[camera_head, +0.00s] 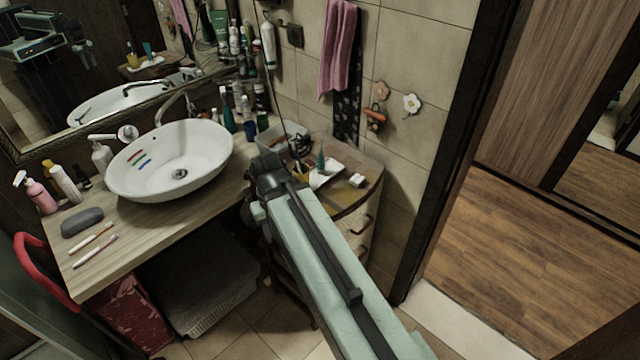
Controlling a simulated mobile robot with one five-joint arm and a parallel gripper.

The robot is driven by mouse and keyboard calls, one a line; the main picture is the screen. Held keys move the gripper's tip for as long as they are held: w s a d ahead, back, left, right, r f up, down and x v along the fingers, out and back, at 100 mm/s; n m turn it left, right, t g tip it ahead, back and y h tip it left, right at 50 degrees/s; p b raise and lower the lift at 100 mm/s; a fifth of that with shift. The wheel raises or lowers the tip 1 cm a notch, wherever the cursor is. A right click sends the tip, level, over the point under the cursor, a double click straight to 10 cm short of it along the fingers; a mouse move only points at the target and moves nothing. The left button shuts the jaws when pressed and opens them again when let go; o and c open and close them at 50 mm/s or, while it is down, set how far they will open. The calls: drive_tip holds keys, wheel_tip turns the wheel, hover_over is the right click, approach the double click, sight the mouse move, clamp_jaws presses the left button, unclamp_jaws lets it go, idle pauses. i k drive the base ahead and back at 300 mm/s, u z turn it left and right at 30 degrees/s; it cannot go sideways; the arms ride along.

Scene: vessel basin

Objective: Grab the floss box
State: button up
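A small white box (357,180) lies on the top of the low cabinet beside the sink counter; it may be the floss box, but it is too small to tell for sure. My pale green arm reaches up from the lower right and ends in a dark joint in front of the cabinet's left side. My gripper's fingers do not show; they are out of sight beyond or below that joint. The arm hides the cabinet's front left part.
The cabinet top (352,197) also holds a clear bin (284,138), a white tray (326,175) and a teal-tipped tube (320,161). Left is a wooden counter (150,233) with a white basin (172,160), toothbrushes (93,240) and bottles. A doorway opens at right.

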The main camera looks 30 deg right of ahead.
sight(357, 180)
drive_tip(key=u, duration=3.15)
drive_tip(key=k, duration=0.5)
drive_tip(key=z, duration=0.9)
